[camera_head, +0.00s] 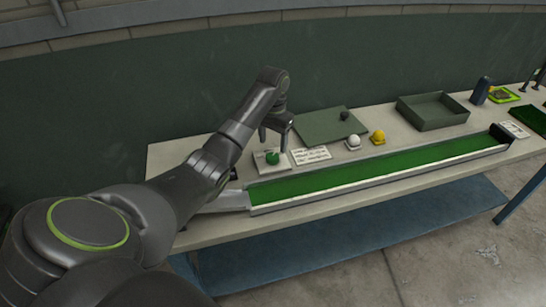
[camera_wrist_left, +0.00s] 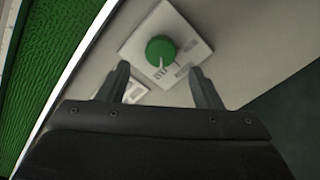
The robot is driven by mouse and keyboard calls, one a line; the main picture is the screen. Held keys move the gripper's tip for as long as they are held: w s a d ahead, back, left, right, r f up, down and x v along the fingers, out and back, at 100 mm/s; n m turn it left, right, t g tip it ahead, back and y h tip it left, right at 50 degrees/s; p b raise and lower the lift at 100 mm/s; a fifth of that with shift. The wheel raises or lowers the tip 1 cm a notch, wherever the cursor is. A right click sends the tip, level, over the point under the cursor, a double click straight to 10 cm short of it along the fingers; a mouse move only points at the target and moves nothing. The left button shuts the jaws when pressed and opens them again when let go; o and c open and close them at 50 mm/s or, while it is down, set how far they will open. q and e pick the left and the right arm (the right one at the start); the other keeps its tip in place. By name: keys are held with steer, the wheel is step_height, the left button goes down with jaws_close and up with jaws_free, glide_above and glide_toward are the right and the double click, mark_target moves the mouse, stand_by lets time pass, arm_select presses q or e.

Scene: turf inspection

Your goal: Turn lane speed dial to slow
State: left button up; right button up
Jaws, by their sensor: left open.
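The lane speed dial is a green round knob (camera_head: 272,158) on a pale square plate (camera_head: 262,167) at the left end of the bench. In the left wrist view the knob (camera_wrist_left: 160,50) lies just beyond the fingertips, with a white pointer line and small markings on its plate (camera_wrist_left: 190,45). The marking text is too small to read. My left gripper (camera_head: 277,135) is open above the knob, pointing down at it. Its two fingers (camera_wrist_left: 160,75) are apart and hold nothing. I cannot see the fingers touching the knob. My right gripper is not in view.
A printed card (camera_head: 311,156) lies right of the dial. A long green turf lane (camera_head: 370,173) runs along the bench front. A flat green board (camera_head: 320,128), a white ball (camera_head: 353,141), a yellow ball (camera_head: 378,136) and a green tray (camera_head: 432,122) stand behind it.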

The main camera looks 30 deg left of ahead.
mark_target(273, 156)
arm_select(q)
step_height(273, 156, down, 5)
steer(key=shift+r, duration=0.1)
steer(key=shift+f, duration=0.35)
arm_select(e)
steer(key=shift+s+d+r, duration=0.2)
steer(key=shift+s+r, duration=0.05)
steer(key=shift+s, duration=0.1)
